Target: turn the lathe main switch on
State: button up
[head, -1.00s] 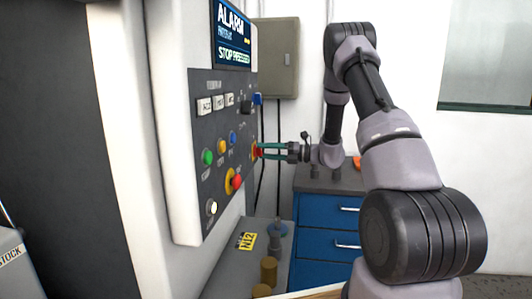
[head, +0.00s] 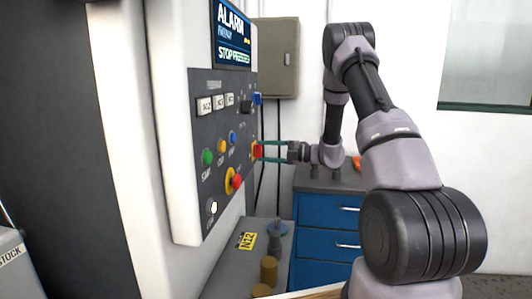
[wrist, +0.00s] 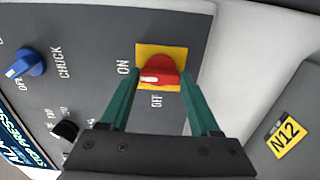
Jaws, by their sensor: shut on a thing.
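The main switch is a red rotary knob (wrist: 160,70) on a yellow plate (wrist: 160,50), with ON lettered to its left and OFF below it in the wrist view. The white mark on the knob points left, to the ON side. My gripper (wrist: 160,76) is shut on the knob, one teal finger on each side. In the head view the red knob (head: 258,151) sits at the right edge of the dark control panel (head: 222,120), and my gripper (head: 264,151) reaches it from the right.
The panel also bears a red stop button (head: 237,182), a green button (head: 207,157) and other knobs. The screen (head: 233,35) shows an alarm. A blue drawer cabinet (head: 325,226) stands below my arm. A grey box (head: 278,55) hangs on the wall.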

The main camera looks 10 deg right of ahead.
dwell(0.4)
jog(key=o, duration=1.4)
jog(key=shift+c, duration=0.2)
jog(key=shift+d, duration=0.1)
jog(key=v, duration=1)
jog(key=shift+s+d, duration=0.2)
jog(key=shift+d, duration=0.1)
jog(key=shift+f, duration=0.1)
